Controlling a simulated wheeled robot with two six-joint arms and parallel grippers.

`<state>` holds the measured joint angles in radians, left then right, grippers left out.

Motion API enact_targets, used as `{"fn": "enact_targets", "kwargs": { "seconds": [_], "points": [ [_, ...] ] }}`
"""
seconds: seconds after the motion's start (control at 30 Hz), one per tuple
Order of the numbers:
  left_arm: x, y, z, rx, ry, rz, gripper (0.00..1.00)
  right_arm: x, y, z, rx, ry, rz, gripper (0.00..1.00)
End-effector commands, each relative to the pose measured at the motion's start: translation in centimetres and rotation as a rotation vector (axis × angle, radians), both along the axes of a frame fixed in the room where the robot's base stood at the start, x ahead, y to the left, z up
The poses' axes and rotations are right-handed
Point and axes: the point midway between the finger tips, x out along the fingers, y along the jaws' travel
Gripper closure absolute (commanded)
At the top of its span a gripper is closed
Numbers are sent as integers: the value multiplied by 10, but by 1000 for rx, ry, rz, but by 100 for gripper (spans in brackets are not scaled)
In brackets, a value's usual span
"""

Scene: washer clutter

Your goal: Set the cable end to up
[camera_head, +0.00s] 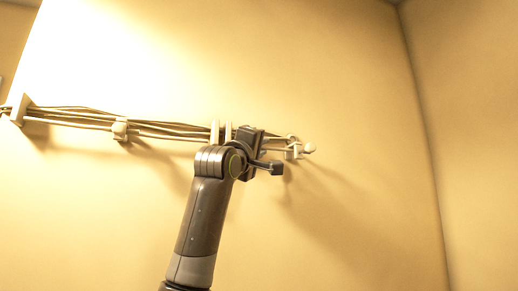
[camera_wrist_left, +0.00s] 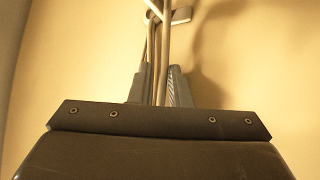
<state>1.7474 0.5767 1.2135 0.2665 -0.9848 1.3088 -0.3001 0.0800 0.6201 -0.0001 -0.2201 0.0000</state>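A bundle of thin cables (camera_head: 170,127) runs along the wall from the left edge and passes behind my left arm. The cable end (camera_head: 309,148) is a small pale knob at the far right, just past a pale clip (camera_head: 292,152). My left gripper (camera_head: 277,155) is at the bundle, a little left of that end, partly hidden by its own wrist. In the left wrist view, the cables (camera_wrist_left: 163,45) pass between the two fingers (camera_wrist_left: 158,88). The fingers are close together and look shut on the cables. My right gripper is out of view.
Pale clips hold the bundle to the wall, one at the far left (camera_head: 20,109), one further along (camera_head: 120,129) and a pair (camera_head: 221,132) beside my wrist. The wall (camera_head: 360,90) is bare above, below and right, up to a corner.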

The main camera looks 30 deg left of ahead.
Motion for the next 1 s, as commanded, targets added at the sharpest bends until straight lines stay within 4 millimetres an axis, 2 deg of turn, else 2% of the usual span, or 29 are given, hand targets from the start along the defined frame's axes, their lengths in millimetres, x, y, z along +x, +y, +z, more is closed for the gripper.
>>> {"fn": "enact_targets", "kwargs": {
  "seconds": [0.17, 0.27, 0.8, 1.0],
  "points": [
    [-8, 0, -7, 0, 0, -1, 83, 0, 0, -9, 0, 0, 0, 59],
    [-21, 0, -15, 0, -1, 0, 83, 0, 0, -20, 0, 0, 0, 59],
    [-128, 1, -63, 1, -4, 1, 83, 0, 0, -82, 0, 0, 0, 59],
    [-152, 1, -71, 0, -3, 0, 83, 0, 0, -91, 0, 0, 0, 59]
  ]
}}
